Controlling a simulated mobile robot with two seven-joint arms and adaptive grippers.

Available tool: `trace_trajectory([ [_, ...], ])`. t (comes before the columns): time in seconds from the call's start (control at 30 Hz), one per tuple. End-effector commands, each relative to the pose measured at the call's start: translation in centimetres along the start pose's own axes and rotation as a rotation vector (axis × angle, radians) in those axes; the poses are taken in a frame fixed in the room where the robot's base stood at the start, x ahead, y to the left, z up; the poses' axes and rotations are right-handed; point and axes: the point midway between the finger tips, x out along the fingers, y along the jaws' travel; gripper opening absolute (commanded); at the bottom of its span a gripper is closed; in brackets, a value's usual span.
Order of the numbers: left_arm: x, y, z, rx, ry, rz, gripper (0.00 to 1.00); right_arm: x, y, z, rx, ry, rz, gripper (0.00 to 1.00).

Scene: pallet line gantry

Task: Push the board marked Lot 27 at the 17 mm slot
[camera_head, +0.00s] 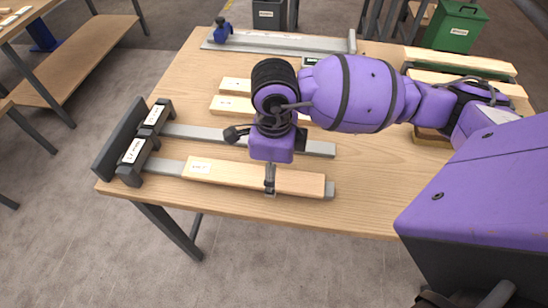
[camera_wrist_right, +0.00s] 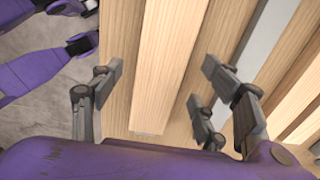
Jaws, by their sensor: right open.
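A pale board (camera_head: 225,173) with a small white label lies along the front grey rail (camera_head: 168,167); its print is too small to read surely. The rail's left end meets a black block (camera_head: 125,165), which carries two white labels, one per rail; I cannot read them surely. My right gripper (camera_head: 270,180) is over the board's right half, pointing down. In the right wrist view the right gripper (camera_wrist_right: 155,95) is open, its fingers on either side of a pale board (camera_wrist_right: 170,55). I cannot tell whether they touch it. My left gripper is not in view.
A second grey rail (camera_head: 200,133) lies behind. More pale boards (camera_head: 230,105) lie farther back, partly hidden by my right arm. A long grey fixture with a blue part (camera_head: 223,32) stands at the back. A green bin (camera_head: 455,27) stands beyond the table (camera_head: 360,190).

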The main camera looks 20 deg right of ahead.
Motion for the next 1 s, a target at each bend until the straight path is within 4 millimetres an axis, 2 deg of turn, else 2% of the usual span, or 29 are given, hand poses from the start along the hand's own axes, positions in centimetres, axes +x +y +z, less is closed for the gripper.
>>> trace_trajectory([
  [0.17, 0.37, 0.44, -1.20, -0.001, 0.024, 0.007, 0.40, 1.33, 0.03, -0.02, 0.000, 0.001, 0.000, 0.69],
  [0.47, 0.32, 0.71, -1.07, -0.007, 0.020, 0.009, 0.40, 1.48, 0.01, 0.00, 0.000, 0.000, 0.000, 0.67],
  [0.83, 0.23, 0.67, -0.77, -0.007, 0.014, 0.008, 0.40, 1.45, 0.01, 0.01, -0.001, 0.000, 0.000, 0.19],
  [1.0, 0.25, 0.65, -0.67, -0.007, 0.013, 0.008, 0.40, 1.53, -0.01, 0.01, -0.001, 0.000, 0.000, 0.17],
])
